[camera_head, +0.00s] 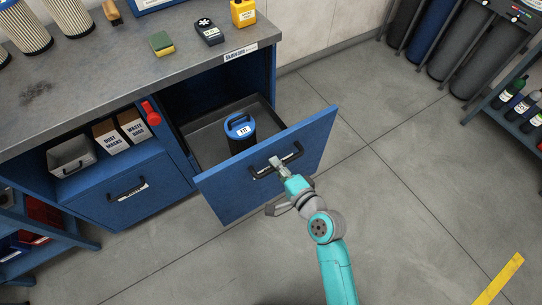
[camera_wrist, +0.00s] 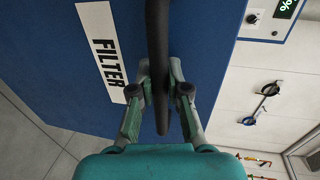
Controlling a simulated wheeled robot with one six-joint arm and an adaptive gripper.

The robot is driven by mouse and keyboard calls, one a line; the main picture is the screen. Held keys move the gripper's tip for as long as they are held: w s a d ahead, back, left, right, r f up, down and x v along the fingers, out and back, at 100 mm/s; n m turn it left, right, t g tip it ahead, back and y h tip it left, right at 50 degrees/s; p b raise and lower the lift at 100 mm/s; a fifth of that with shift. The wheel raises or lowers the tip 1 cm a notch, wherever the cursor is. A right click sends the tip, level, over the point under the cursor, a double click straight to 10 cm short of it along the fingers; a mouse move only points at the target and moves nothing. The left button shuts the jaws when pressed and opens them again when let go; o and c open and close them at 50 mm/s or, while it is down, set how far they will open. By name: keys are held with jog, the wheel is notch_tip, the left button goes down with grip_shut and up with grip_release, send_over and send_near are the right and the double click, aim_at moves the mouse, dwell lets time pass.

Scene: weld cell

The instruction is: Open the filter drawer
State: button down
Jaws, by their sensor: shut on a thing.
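The blue filter drawer (camera_head: 235,190) stands pulled out from the workbench in the head view, its inside showing. A black canister with a blue handled lid (camera_head: 240,128) stands in it. In the wrist view the drawer front (camera_wrist: 60,60) carries a white label reading FILTER (camera_wrist: 108,52). My gripper (camera_head: 278,165) is at the black bar handle (camera_head: 292,152) on the drawer front. In the wrist view my gripper (camera_wrist: 160,95) has a finger on each side of the handle (camera_wrist: 158,40) and is shut on it.
The grey workbench top (camera_head: 110,70) holds filters, a sponge (camera_head: 161,43), a meter (camera_head: 208,31) and a yellow device (camera_head: 243,12). A second, shut drawer (camera_head: 125,200) is at left. Gas cylinders (camera_head: 465,55) and a bottle shelf (camera_head: 510,115) stand at right. The floor (camera_head: 410,180) between is clear.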

jog(key=shift+s+d, duration=0.15)
jog(key=shift+s, duration=0.1)
jog(key=c, duration=1.1)
grip_release()
jog(key=shift+c, duration=0.2)
jog(key=v, duration=1.2)
